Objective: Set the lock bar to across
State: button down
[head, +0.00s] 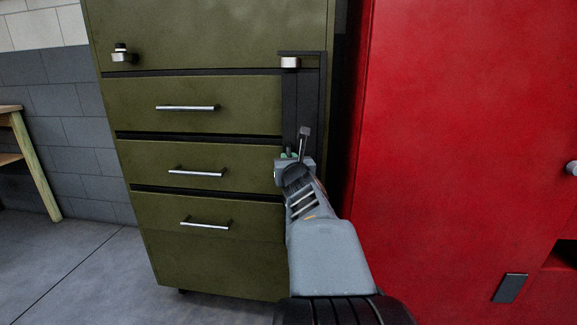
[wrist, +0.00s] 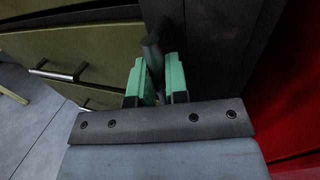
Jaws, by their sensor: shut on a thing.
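The lock bar (head: 304,95) is a dark upright strip along the right front edge of the green drawer cabinet (head: 210,252), beside the drawers. A grey handle (head: 304,137) stands out near its lower visible part. My gripper (head: 291,156) is at this handle. In the wrist view, the green fingers of my gripper (wrist: 156,82) are shut around the dark handle (wrist: 152,52). The lower end of the bar is hidden behind my arm in the head view.
Several drawers with silver handles (head: 188,107) are closed to the left. A red cabinet (head: 450,130) stands close on the right. Floor (head: 75,265) is clear at left.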

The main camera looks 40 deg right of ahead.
jog(key=shift+d+r, duration=0.1)
jog(key=c, duration=1.3)
grip_release()
jog(key=shift+s, duration=0.1)
jog(key=shift+c, duration=0.2)
jog(key=shift+o, duration=1)
